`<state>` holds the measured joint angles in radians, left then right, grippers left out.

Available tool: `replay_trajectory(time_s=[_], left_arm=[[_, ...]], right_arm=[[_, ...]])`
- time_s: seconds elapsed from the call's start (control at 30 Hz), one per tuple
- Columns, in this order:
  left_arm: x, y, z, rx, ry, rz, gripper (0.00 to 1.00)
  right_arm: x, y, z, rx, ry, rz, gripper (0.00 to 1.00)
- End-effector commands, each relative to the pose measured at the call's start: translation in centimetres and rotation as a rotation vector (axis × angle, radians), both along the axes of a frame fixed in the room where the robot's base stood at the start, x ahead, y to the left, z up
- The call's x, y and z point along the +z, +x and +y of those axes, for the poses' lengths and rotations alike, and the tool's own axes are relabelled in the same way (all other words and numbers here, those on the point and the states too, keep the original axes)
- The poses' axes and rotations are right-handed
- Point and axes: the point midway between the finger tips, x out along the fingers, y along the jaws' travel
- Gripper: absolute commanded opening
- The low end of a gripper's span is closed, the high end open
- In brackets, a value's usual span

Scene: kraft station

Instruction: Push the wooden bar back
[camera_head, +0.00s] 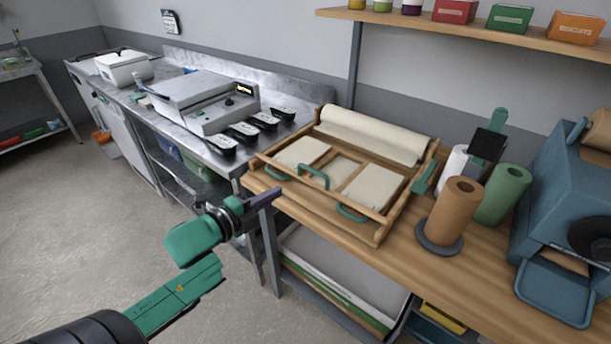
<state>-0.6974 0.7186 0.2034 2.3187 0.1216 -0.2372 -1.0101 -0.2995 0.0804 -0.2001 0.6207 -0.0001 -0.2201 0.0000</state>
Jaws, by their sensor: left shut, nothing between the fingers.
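A wooden bar (336,192) runs across the front part of a wooden tray frame (375,238) on the workbench. A green arched handle (314,176) rises near its middle. Pale flat sheets (374,187) lie behind the bar, and a pale roll (372,134) lies along the back of the frame. My left gripper (268,198) is shut and empty in front of the bench's left front edge. It is apart from the bar, to its lower left in the picture. My right gripper is not in view.
A brown roll (456,210) stands on a dark base right of the tray, with a green roll (503,193) beside it. A blue machine (560,210) fills the far right. Black-handled items (243,131) lie on the steel counter to the left.

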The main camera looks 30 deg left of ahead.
Motion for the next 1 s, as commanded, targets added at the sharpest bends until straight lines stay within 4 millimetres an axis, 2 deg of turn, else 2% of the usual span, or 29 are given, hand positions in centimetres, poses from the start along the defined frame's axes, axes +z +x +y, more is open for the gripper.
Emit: replay_trajectory(time_s=[0.4,0.6,0.73,1.0], left_arm=[[-1.1,8.1,-1.7,0.003,-0.006,-0.003,0.0],[-2.0,11.4,-2.5,0.003,-0.005,0.001,0.0],[-2.3,12.2,-2.7,0.001,-0.004,0.001,0.0],[-2.5,12.3,-2.7,0.002,-0.002,0.002,0.0]], right_arm=[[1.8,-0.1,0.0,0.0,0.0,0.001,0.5],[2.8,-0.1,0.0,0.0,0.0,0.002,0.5],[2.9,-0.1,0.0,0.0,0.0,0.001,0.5],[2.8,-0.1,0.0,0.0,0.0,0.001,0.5]])
